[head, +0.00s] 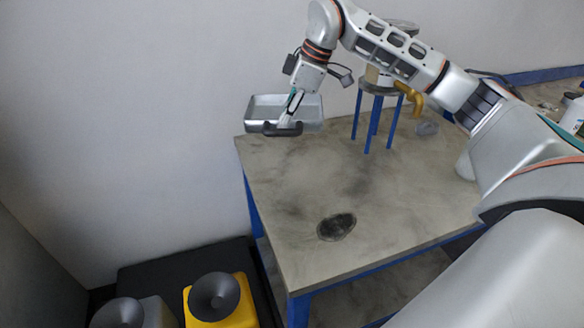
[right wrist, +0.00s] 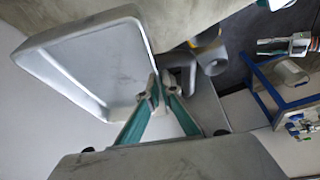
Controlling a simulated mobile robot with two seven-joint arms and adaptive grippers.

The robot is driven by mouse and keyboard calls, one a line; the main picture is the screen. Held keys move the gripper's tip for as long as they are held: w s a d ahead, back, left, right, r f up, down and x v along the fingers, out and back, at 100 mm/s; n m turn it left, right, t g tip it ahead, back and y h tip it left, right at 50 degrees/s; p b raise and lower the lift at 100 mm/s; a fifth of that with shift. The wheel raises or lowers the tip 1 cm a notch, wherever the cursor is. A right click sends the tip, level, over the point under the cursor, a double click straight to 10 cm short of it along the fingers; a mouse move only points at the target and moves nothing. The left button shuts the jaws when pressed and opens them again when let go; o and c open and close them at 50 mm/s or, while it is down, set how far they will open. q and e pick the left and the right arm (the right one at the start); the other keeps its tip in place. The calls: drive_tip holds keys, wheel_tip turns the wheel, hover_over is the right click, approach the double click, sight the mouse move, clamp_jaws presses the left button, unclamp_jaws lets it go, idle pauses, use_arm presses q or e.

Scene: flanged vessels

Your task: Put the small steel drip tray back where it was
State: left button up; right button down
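Whether the tray touches the table is unclear.
A vessel stand with blue legs (head: 374,125) and a brass pipe (head: 413,98) stands behind. A yellow container with a grey funnel (head: 214,297) stands at lower left.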

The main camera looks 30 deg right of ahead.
drive_tip(key=w+d, duration=0.1)
drive_tip(key=d+r, duration=0.1)
drive_tip(key=w+d, duration=0.1)
drive_tip(key=shift+w+d+r+b, duration=0.15)
drive_tip(key=shift+w+r+b, duration=0.2)
wheel_tip(320, 180, down, 20)
drive_tip(key=shift+d+r, duration=0.1)
drive_tip(key=shift+r, duration=0.05)
drive_tip(key=c, duration=2.5)
unclamp_jaws()
drive_tip(key=shift+o, duration=1.1)
